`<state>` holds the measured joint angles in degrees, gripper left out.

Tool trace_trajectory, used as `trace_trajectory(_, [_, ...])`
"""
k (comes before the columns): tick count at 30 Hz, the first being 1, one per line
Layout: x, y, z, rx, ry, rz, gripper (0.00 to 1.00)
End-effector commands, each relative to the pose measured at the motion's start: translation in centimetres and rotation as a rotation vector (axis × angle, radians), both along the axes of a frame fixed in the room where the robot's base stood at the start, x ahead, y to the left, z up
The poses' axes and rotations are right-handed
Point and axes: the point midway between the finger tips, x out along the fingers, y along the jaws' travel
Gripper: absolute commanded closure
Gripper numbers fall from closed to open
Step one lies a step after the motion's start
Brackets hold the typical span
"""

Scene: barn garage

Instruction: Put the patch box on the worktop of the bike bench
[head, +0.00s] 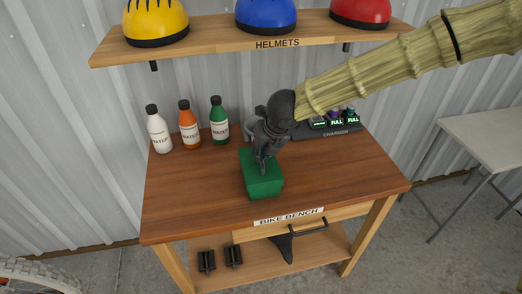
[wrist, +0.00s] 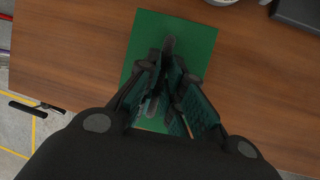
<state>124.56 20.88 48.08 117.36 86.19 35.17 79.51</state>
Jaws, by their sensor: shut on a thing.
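The patch box is likely the green box (head: 262,186), at the middle of the worktop (head: 350,180) of the bike bench, near its front edge. It also shows in the wrist view (wrist: 192,36) below my fingers. My gripper (head: 265,165) comes down from above with its fingers at the top of the box, shut on it. The box looks to be on or just above the wood; I cannot tell which. The box's underside is hidden.
Several items stand at the back: white (head: 158,130), orange (head: 189,125) and green (head: 218,120) water bottles, and a charger (head: 325,131). A helmet shelf (head: 205,38) hangs above. The worktop is clear left and right of the box. A grey table (head: 485,130) stands at right.

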Motion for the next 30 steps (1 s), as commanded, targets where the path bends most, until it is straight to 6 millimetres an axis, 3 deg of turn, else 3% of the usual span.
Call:
trace_trajectory(11, [0.0,0.0,-0.4,0.000,0.000,0.000,1.00])
trace_trajectory(12, [0.0,0.0,-0.3,0.000,0.000,0.000,0.83])
trace_trajectory(15, [0.0,0.0,-0.3,0.000,0.000,0.000,0.69])
trace_trajectory(24, [0.0,0.0,-0.1,0.000,0.000,0.000,0.69])
trace_trajectory(30, [-0.4,-0.4,1.3,0.003,-0.001,-0.001,0.69])
